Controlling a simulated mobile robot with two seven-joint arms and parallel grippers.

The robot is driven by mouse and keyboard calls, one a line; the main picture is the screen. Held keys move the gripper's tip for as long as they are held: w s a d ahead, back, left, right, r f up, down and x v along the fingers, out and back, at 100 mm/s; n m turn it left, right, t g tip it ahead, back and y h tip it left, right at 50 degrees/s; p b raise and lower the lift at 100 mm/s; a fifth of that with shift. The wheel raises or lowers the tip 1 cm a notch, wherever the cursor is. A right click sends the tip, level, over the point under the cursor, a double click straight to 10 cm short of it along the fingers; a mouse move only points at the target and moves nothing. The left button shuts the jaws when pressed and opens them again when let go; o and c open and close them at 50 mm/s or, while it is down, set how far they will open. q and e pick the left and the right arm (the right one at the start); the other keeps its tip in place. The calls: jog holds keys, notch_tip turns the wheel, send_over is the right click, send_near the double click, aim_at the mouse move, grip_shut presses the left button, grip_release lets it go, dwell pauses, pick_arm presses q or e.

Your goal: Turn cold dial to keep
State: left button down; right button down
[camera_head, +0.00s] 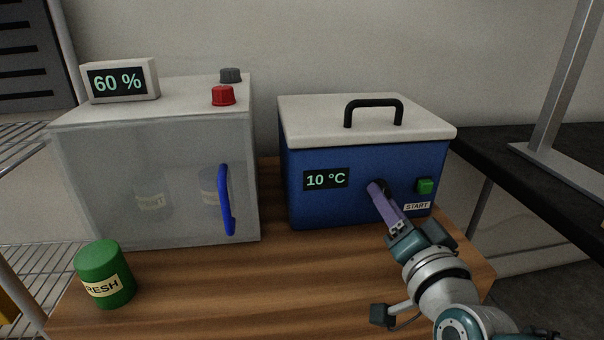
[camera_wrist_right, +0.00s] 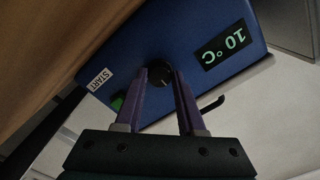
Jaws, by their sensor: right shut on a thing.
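A blue box with a white lid (camera_head: 360,120) stands on the wooden table. Its front display (camera_head: 326,179) reads 10 °C and also shows in the right wrist view (camera_wrist_right: 224,45). The black dial (camera_wrist_right: 159,73) sits on the front between the display and the green START button (camera_head: 425,186). My right gripper (camera_head: 378,190) has its purple fingers at the dial and is shut on it; in the head view the fingers partly hide the dial. The right wrist view shows the fingertips (camera_wrist_right: 161,72) on either side of the dial. My left gripper is not in view.
A clear cabinet (camera_head: 110,180) with a blue handle (camera_head: 226,200) stands at left with jars inside. On top are a 60 % display (camera_head: 119,81), a red knob (camera_head: 223,95) and a grey knob (camera_head: 230,75). A green jar (camera_head: 104,275) stands at the front left.

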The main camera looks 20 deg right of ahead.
jog(key=c, duration=0.5)
grip_release()
jog(key=shift+s, duration=0.1)
jog(key=shift+s+a+p, duration=0.1)
jog(key=shift+s+p, duration=0.2)
jog(key=shift+s, duration=0.1)
jog(key=p+v, duration=0.2)
jog(key=v, duration=0.7)
